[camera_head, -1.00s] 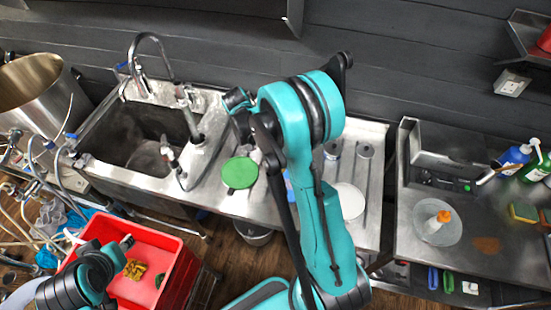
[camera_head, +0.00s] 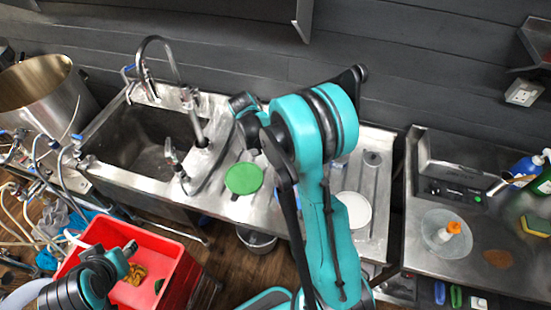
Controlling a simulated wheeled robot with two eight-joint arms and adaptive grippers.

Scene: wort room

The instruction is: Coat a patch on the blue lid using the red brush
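My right arm (camera_head: 318,135) stands over the drainboard right of the sink and hides part of it. Its dark wrist end (camera_head: 246,110) is above the green lid; its fingertips cannot be made out. A small sliver of blue (camera_head: 278,193) shows beside the arm, perhaps the edge of the blue lid; the rest is hidden. A green round lid (camera_head: 244,179) and a white round lid (camera_head: 353,210) lie on the drainboard. I cannot make out the red brush. My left gripper (camera_head: 130,248) is over the red crate; its finger state is unclear.
The red crate (camera_head: 178,245) holds small yellow-brown items. A steel sink (camera_head: 150,150) with a tall tap is at left. The right-hand counter (camera_head: 425,262) bears a clear round dish (camera_head: 447,234) with an orange-capped item, a blue bottle (camera_head: 524,170) and a sponge (camera_head: 537,226).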

